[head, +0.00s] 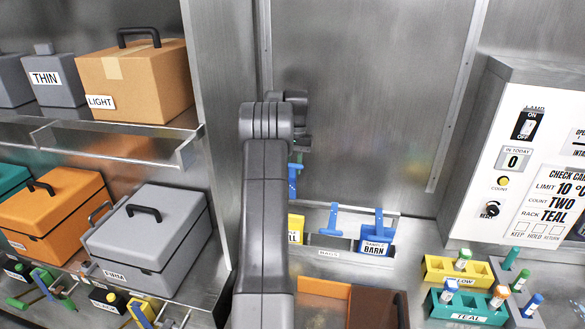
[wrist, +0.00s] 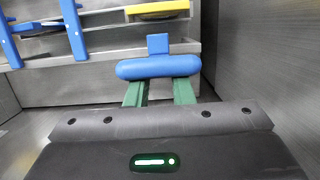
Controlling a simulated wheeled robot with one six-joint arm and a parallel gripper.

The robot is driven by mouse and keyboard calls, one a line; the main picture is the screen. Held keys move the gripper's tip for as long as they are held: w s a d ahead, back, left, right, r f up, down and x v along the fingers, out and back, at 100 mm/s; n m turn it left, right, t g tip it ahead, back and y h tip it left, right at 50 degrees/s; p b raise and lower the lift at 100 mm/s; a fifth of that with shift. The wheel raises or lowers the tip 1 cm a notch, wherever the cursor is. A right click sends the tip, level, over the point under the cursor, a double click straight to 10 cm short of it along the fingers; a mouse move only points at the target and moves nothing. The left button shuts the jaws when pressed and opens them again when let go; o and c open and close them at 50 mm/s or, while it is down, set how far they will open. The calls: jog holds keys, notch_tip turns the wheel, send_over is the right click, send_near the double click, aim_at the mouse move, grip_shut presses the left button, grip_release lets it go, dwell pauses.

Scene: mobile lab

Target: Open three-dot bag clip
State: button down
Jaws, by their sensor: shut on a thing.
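In the wrist view, my gripper (wrist: 160,88) has its green fingers shut on a rounded blue bar, which looks like the handle of a blue clip (wrist: 158,68). A short blue stub stands beyond the bar. In the head view, a blue clip (head: 293,180) shows just below the end of my arm, above a yellow bag (head: 295,229). Two other blue clips stand to its right, one (head: 331,221) in the middle and one (head: 378,221) on a blue bag marked BARN (head: 374,245). I cannot make out dots that tell which clip is three-dot.
The bags stand in a metal rack (head: 328,253) by the back wall. Yellow (head: 440,270) and teal (head: 440,311) tube racks sit on the right counter, below a control panel (head: 520,160). Shelves with boxes fill the left. A grey wall is close on the wrist view's right.

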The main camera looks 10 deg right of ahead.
jog(key=shift+w+d+f+g, duration=0.1)
jog(key=shift+w+f+g, duration=0.1)
jog(key=shift+f+g, duration=0.3)
dwell(0.3)
jog(key=c, duration=1.4)
grip_release()
jog(key=shift+o, duration=0.8)
jog(key=shift+w, duration=0.2)
jog(key=shift+r, duration=0.15)
